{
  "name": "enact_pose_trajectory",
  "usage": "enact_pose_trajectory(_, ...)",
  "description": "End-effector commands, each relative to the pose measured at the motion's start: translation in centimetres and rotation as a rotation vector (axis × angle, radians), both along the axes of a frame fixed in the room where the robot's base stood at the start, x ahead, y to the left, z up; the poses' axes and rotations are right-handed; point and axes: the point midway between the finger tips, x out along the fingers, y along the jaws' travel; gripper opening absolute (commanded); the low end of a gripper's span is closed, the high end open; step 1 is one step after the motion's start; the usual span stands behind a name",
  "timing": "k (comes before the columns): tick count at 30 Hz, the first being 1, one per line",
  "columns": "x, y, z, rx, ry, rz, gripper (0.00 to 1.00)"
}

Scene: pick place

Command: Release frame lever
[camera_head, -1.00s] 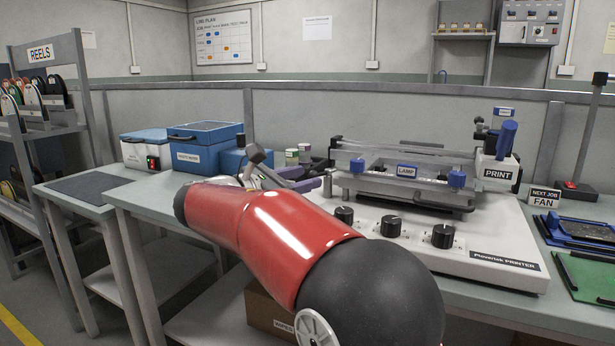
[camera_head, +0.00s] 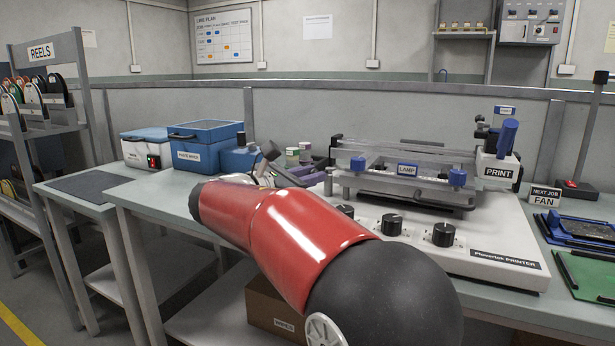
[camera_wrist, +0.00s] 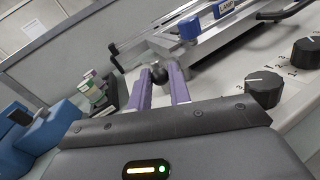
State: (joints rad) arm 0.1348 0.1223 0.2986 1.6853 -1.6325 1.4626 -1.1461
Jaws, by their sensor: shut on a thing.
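The printer (camera_head: 475,235) is a white machine with black dials and a raised metal frame (camera_head: 415,185) carrying a LAMP label. In the wrist view, a small black ball knob (camera_wrist: 158,73), apparently the frame lever's end, sits between the tips of my purple fingers. My gripper (camera_wrist: 159,76) is shut on this knob at the frame's left side. The lever's shaft is mostly hidden. In the head view my gripper (camera_head: 316,175) is at the printer's left edge, partly hidden behind my red arm.
A blue-handled PRINT unit (camera_head: 500,165) stands at the frame's right. Blue boxes (camera_head: 203,145) and small jars (camera_head: 298,154) stand left of the printer. A NEXT JOB FAN sign (camera_head: 545,196) and a green tray (camera_head: 585,275) are at the right. The bench front left is clear.

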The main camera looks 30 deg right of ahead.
Motion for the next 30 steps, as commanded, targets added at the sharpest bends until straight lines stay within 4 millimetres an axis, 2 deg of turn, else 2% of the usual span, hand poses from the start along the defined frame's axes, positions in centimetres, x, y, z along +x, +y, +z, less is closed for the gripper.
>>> enact_pose_trajectory(9, -1.22, -0.66, 0.01, -0.001, -0.004, 0.185, 0.00)
enact_pose_trajectory(19, -1.23, -0.70, 0.05, -0.001, -0.001, 0.200, 0.00)
enact_pose_trajectory(20, -1.22, -0.71, 0.04, -0.001, -0.001, 0.199, 0.21)
enact_pose_trajectory(24, -1.22, -0.69, 0.03, -0.001, -0.001, 0.199, 0.39)
enact_pose_trajectory(30, -1.21, -0.68, 0.01, -0.001, -0.001, 0.199, 0.41)
